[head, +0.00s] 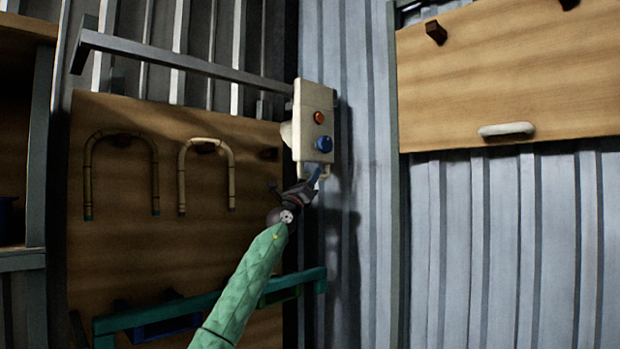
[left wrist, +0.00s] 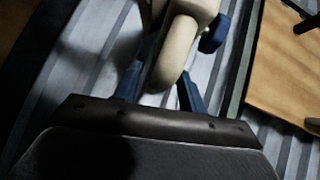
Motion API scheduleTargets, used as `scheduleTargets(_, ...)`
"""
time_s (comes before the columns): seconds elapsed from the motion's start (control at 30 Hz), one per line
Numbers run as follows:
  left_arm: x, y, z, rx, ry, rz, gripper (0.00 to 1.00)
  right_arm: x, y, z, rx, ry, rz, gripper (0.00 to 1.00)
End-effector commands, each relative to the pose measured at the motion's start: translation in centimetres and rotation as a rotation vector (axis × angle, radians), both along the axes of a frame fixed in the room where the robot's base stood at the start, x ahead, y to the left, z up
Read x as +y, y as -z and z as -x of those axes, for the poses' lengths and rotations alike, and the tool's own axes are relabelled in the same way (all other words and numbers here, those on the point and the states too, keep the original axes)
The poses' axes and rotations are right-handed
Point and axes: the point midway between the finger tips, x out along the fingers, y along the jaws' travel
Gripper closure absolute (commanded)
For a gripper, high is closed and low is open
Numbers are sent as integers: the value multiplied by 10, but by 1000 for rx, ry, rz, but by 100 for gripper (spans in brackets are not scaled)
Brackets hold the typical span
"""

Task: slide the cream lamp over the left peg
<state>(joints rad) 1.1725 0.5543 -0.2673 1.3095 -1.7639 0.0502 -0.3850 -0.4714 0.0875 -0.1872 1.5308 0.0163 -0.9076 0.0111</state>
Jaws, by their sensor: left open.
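A cream box-shaped fixture (head: 314,120) with an orange button and a blue knob, which I take for the cream lamp, is upright at the right end of a grey rail. I cannot tell if it is fixed to the rail. My left gripper (head: 318,178) is open just below it. In the left wrist view, its rounded cream lower part (left wrist: 176,50) lies between the blue fingertips of the left gripper (left wrist: 160,90); contact is unclear. The right board has a dark left peg (head: 436,32) and another dark peg (head: 569,4). My right gripper is not in view.
Two rattan hoops (head: 154,170) (head: 232,175) hang on the left wooden board (head: 180,260). The grey rail (head: 180,60) runs above it. The right wooden board (head: 510,80) carries a white handle (head: 507,130). A green rack (head: 300,278) is low down. Corrugated wall lies between the boards.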

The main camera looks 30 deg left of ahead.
Motion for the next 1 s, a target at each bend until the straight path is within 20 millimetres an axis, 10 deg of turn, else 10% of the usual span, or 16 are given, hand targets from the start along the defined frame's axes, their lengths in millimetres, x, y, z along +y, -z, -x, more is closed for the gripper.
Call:
scheduleTargets(0.5,1,-5,-6,1,-2,2,59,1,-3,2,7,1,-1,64)
scheduleTargets(0.73,1,-5,-6,1,-2,2,100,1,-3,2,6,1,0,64)
scheduleTargets(1.0,4,-5,-4,1,-3,2,100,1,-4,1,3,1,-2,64)
